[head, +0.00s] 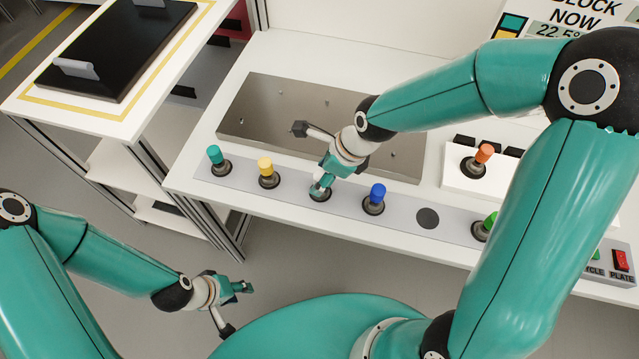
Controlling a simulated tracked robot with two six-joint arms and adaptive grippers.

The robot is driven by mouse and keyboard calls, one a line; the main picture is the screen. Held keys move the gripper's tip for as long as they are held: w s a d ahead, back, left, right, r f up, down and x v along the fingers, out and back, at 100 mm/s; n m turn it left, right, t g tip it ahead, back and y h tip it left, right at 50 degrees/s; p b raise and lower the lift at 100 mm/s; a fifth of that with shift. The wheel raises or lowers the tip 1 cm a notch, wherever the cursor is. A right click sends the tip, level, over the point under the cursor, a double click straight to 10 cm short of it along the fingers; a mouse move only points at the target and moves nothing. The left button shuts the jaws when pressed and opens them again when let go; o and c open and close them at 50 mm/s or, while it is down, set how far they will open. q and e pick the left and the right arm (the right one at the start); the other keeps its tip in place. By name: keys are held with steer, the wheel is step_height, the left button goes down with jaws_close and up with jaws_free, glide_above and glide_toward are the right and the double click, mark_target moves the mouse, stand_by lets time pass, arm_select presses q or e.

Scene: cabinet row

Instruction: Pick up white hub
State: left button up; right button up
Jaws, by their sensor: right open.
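My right gripper (309,157) is open above the row of posts, its fingers spread wide. One dark-tipped finger points left over the metal recess; the teal finger reaches down to the third post from the left. That post's dark round base (320,196) shows, but its top is mostly covered by the finger, so I cannot clearly make out a white hub or tell whether the finger touches it. My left gripper (236,308) is at the lower left, in front of the bench, with its fingers apart and empty.
Teal (214,154), yellow (265,166) and blue (377,193) hubs flank that post on the grey strip (400,220). A green hub (490,221) and an orange hub (484,153) stand to the right. A black plate (120,50) lies on the left table.

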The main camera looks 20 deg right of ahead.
steer(key=shift+w+a+f, duration=0.15)
steer(key=shift+a+f, duration=0.1)
steer(key=shift+f, duration=0.3)
jaws_close()
steer(key=shift+r, duration=0.1)
